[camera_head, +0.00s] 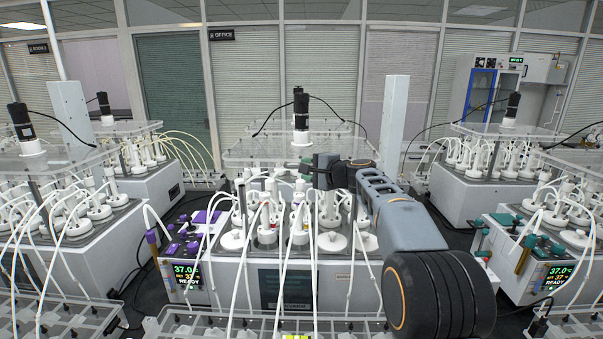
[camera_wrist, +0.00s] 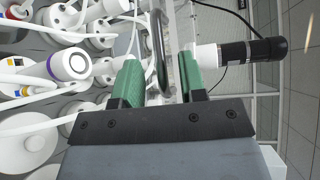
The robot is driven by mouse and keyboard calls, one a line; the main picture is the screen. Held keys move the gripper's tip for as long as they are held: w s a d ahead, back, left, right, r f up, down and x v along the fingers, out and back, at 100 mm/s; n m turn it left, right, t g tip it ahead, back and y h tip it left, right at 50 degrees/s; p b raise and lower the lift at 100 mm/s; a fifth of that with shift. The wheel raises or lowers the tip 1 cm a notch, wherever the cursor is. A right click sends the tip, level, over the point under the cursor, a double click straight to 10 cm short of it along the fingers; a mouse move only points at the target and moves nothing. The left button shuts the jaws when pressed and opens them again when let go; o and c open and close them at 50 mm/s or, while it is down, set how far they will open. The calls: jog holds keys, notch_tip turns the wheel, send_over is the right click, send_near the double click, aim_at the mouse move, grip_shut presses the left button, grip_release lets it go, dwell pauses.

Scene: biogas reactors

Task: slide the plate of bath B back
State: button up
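The centre bath (camera_head: 345,280) has a clear plate (camera_head: 245,155) raised above its bottles, with a black-topped stirrer motor (camera_head: 300,108) standing on it. I take this to be bath B, but no letter is readable. My gripper (camera_head: 305,168) is at the plate's front edge, right of its middle. In the wrist view, my gripper's green fingers (camera_wrist: 160,75) stand apart. A grey bent bar (camera_wrist: 160,45), which looks like the plate's handle, lies between them, with gaps on both sides. The motor also shows in the wrist view (camera_wrist: 255,50).
White-capped bottles (camera_head: 267,233) with looping white tubes stand below and in front of the plate. Similar baths stand left (camera_head: 60,245) and right (camera_head: 480,195). A white upright panel (camera_head: 394,125) rises behind my arm. Black cables (camera_head: 330,105) run from the motor.

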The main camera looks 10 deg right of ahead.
jog(key=b+v, duration=0.3)
jog(key=v, duration=0.7)
jog(key=shift+s, duration=0.2)
jog(key=s+a+f+n+g+h, duration=0.2)
jog(key=s+f+n+g, duration=0.1)
jog(key=s+f, duration=0.4)
jog(key=s+a+f+n+g+h, duration=0.2)
jog(key=s+a+f+n, duration=0.1)
jog(key=s+f, duration=0.4)
jog(key=s+d+f+n+g+h, duration=0.1)
jog(key=s+d+f+n+h, duration=0.1)
jog(key=s+f, duration=0.4)
jog(key=s+d+f+n+g+h, duration=0.2)
jog(key=s+f, duration=0.4)
jog(key=s, duration=0.4)
jog(key=shift+s+d+n+g+h, duration=0.15)
jog(key=shift+s+n+g+h, duration=0.15)
jog(key=shift+n+h, duration=0.75)
